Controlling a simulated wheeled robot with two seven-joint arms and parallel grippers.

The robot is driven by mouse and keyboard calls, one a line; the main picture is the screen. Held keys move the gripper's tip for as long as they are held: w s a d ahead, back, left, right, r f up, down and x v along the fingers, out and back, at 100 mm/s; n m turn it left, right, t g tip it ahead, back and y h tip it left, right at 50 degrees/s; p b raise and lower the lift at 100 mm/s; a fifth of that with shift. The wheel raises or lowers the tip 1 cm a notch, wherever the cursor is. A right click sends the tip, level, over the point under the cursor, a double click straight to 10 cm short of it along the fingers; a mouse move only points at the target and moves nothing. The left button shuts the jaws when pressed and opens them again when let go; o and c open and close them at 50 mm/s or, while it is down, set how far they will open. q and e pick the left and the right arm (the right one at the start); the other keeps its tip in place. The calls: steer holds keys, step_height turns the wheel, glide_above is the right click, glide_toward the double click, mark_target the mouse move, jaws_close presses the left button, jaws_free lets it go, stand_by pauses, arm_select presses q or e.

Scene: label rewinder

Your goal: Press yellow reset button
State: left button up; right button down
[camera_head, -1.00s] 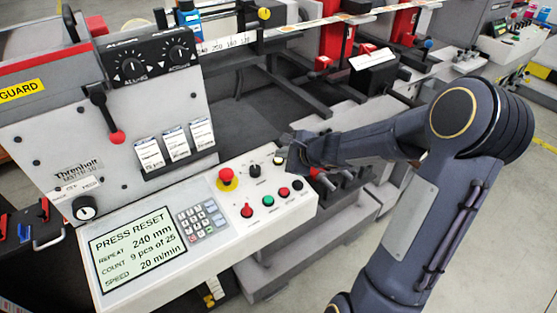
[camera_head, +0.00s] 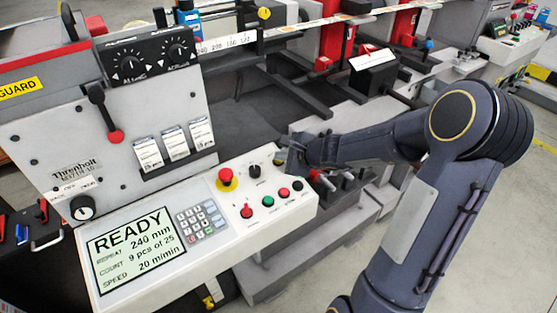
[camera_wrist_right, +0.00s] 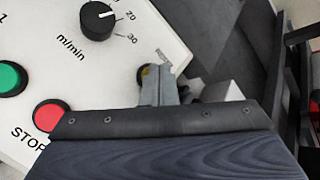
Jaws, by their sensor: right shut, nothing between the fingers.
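The yellow reset button (camera_head: 279,160) is at the upper right of the white control panel (camera_head: 120,290), mostly dark with little yellow showing. In the right wrist view the button (camera_wrist_right: 145,75) is partly hidden behind the fingers. My right gripper (camera_head: 287,167) is shut and empty, its tips right beside the button; I cannot tell whether they touch it. The fingers also show in the wrist view (camera_wrist_right: 158,82). The panel's display (camera_head: 143,248) reads READY, 240 mm, 9 pcs of 25, 20 m/min. My left gripper is not in view.
A red emergency knob (camera_head: 226,178), a black speed dial (camera_head: 255,171) and green (camera_head: 268,201), red (camera_head: 284,193) and black (camera_head: 297,185) buttons sit close to the gripper. The keypad (camera_head: 201,219) is left of them. Rewinder bars and rollers stand behind.

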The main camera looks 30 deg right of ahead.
steer(key=shift+f, duration=0.15)
stand_by(0.3)
steer(key=shift+s+r+p, duration=0.1)
steer(key=shift+r+p, duration=0.55)
steer(key=shift+r, duration=0.25)
steer(key=r+p, duration=0.2)
steer(key=r, duration=0.1)
steer(key=r+p, duration=0.2)
steer(key=shift+s, duration=0.4)
